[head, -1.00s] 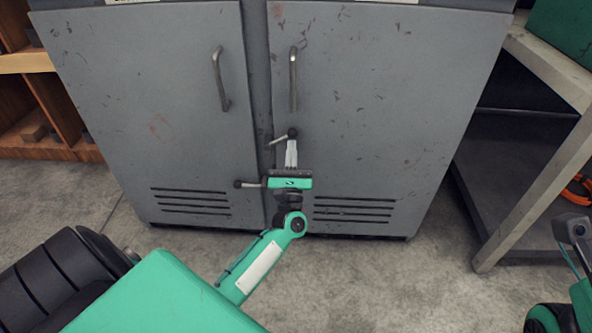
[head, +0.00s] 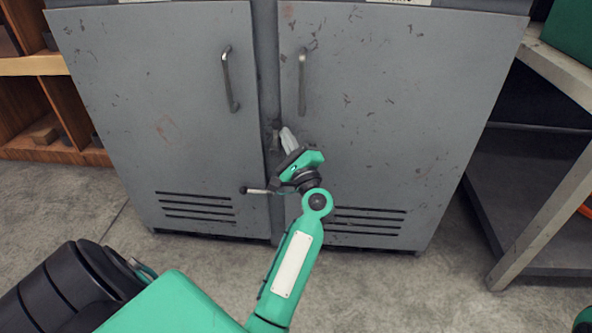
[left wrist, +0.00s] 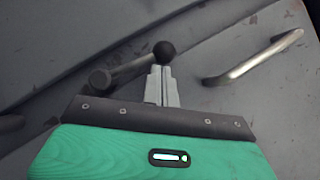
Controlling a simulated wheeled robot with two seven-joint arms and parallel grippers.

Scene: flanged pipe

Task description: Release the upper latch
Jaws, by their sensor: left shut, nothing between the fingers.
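The upper latch (head: 275,139) is on the seam between the two grey cabinet doors; my left gripper hides much of it in the head view. The left wrist view shows its lever (left wrist: 128,68) with a black ball knob (left wrist: 165,51) on the right end. My left gripper (head: 287,132) is shut and empty, its fingertips (left wrist: 162,70) at the knob. I cannot tell whether they touch it. The lower latch (head: 256,191) sticks out to the left below, close to my wrist. My right gripper is out of view.
The left door (head: 150,110) and right door (head: 400,120) look closed. Each has a vertical handle, left (head: 229,80) and right (head: 302,80). A metal bench (head: 548,215) stands on the right and a wooden shelf (head: 40,65) on the left. The floor in front is clear.

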